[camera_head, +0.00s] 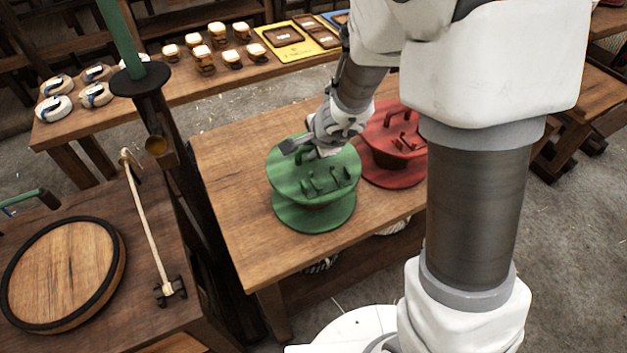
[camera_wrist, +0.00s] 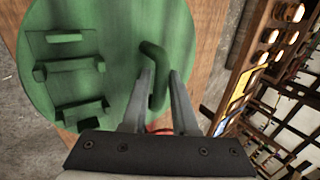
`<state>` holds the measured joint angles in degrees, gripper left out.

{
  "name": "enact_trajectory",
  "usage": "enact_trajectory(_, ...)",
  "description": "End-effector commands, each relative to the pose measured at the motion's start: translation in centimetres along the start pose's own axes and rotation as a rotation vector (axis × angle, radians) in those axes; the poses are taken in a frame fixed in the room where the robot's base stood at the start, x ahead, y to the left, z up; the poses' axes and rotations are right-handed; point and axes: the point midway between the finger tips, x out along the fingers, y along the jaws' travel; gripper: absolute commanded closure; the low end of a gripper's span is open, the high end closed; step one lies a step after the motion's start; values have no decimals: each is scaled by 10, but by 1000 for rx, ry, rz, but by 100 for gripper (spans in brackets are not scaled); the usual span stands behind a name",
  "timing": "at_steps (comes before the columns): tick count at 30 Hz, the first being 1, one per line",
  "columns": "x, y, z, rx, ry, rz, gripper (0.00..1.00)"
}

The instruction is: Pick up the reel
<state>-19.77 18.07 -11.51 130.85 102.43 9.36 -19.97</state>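A green reel (camera_head: 313,213) with two round wooden flanges stands on the wooden table, its upper flange bearing small pegs and a handle. A red reel (camera_head: 389,174) of the same kind stands just behind and to its right. My gripper (camera_head: 307,147) reaches over the far edge of the green reel's upper flange. In the wrist view the green flange (camera_wrist: 108,70) fills the left side. The two fingers of my gripper (camera_wrist: 161,78) sit close on either side of the green bent handle (camera_wrist: 156,60) and appear shut on it. The handle's lower end is partly hidden.
The wooden table (camera_head: 240,180) has free room left of the green reel. A long bench (camera_head: 185,85) behind holds several small blocks, white coils and a yellow board (camera_head: 290,40). A dark post (camera_head: 160,125) and a round wooden disc (camera_head: 62,270) stand at the left.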

Motion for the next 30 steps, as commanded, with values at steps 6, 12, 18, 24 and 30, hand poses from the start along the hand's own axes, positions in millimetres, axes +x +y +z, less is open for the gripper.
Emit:
enact_trajectory(6, -1, -1, 0, 0, 0, -1, 84)
enact_trajectory(12, -1, 0, 0, 0, 0, -1, 100)
enact_trajectory(18, -1, 0, 0, 1, 0, -1, 100)
enact_trajectory(24, -1, 0, 0, 0, 0, -1, 100)
enact_trajectory(30, -1, -1, 0, 1, 0, -1, 100)
